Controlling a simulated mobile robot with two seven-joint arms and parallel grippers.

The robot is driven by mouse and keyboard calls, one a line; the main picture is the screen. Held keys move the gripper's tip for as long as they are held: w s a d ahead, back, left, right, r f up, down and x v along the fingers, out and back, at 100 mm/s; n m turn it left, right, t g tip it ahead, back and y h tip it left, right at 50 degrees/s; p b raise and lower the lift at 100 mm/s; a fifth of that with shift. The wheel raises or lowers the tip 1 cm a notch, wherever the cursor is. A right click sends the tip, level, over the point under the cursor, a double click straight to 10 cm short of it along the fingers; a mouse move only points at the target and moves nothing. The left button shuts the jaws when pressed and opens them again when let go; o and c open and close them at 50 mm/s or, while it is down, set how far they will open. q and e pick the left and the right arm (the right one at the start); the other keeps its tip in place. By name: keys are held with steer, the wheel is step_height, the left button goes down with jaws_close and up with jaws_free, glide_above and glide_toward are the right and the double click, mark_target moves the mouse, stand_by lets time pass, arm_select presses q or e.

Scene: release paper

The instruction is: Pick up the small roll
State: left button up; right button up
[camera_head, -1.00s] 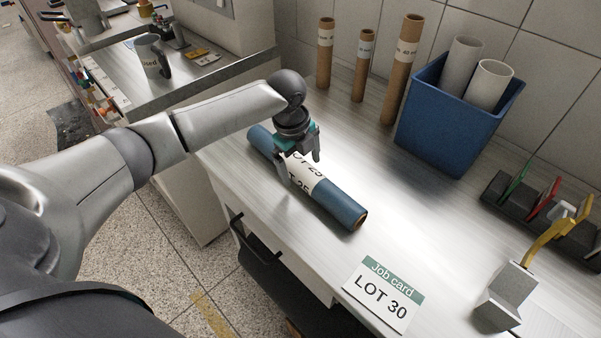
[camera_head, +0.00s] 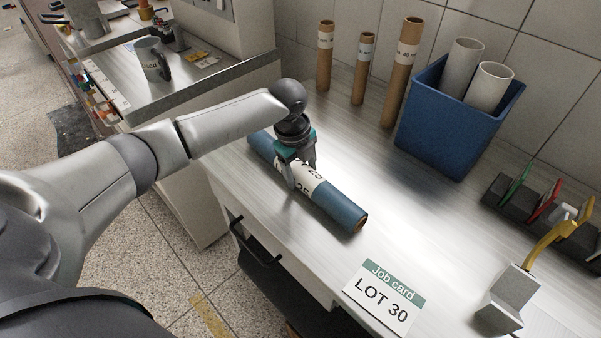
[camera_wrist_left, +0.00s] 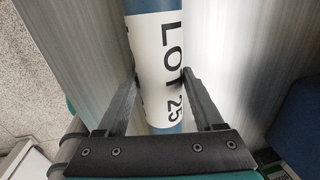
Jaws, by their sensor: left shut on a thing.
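A blue roll (camera_head: 343,208) with a white label band lies on the light worktop, slanting from upper left to lower right. The band reads LOT 25 in the left wrist view (camera_wrist_left: 160,42). My left gripper (camera_head: 304,173) comes down over the middle of the roll and is shut on it at the label. In the left wrist view, one finger lies along each side of the roll. The roll appears to rest on the worktop. My right gripper is not in view.
Several brown tubes, including a thick one (camera_head: 402,75), stand upright at the back. A blue bin (camera_head: 445,130) holds two pale rolls. A LOT 30 job card (camera_head: 384,296) lies at the front edge. A dark rack (camera_head: 540,205) and a grey block (camera_head: 507,300) stand right.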

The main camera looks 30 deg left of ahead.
arm_select(q)
jaws_close()
steer(key=shift+r, duration=0.1)
